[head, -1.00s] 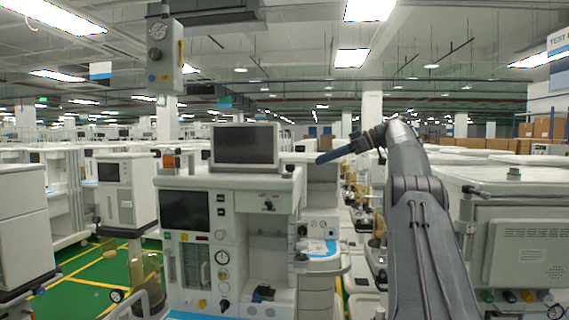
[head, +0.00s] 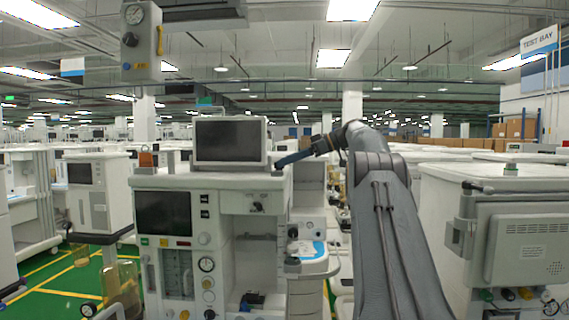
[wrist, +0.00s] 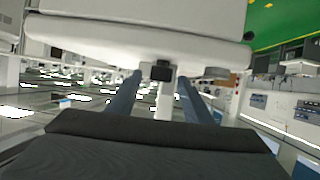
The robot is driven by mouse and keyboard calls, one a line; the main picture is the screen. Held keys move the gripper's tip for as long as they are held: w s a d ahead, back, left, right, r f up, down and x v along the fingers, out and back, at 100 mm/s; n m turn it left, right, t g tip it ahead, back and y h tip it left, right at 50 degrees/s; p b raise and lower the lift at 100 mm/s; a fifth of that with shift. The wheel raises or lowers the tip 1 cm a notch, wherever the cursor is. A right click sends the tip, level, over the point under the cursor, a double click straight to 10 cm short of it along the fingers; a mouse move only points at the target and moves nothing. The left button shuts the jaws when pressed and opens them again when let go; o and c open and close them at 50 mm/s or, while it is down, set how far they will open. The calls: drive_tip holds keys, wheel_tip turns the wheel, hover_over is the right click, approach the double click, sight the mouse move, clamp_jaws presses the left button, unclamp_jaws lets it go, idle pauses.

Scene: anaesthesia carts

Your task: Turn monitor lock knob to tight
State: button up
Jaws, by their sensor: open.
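The monitor (head: 230,141) is a dark screen in a light grey frame on top of the white anaesthesia cart (head: 170,181). My gripper (head: 279,164) reaches in from the right and its tip is at the right end of the cart top, beside the monitor. In the wrist view my gripper (wrist: 160,78) is open, with one blue-grey finger on each side. A small dark knob-like part (wrist: 160,70) on a pale mount shows between the fingertips; I cannot tell whether they touch it. It looks like the lock knob, but its turn position is too small to read.
A second cart with a grey box on its side (head: 525,245) stands close on the right of my arm. A smaller white unit (head: 98,195) stands at the left. A gauge panel (head: 140,40) hangs above the cart. Green floor (head: 60,285) shows at lower left.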

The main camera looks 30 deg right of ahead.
drive_tip(key=shift+w+a+f, duration=0.2)
drive_tip(key=shift+w+a, duration=0.15)
drive_tip(key=shift+a, duration=0.1)
drive_tip(key=c, duration=1.1)
drive_tip(key=shift+o, duration=0.2)
drive_tip(key=b, duration=0.3)
drive_tip(key=shift+f+m+h, duration=0.1)
drive_tip(key=shift+m+h, duration=0.2)
drive_tip(key=shift+h, duration=0.1)
drive_tip(key=m+t+b, duration=0.1)
drive_tip(key=b, duration=0.3)
drive_tip(key=shift+s+h+b, duration=0.1)
drive_tip(key=shift+h+b, duration=0.2)
drive_tip(key=shift+b, duration=0.05)
drive_tip(key=o, duration=1.1)
drive_tip(key=shift+c, duration=0.2)
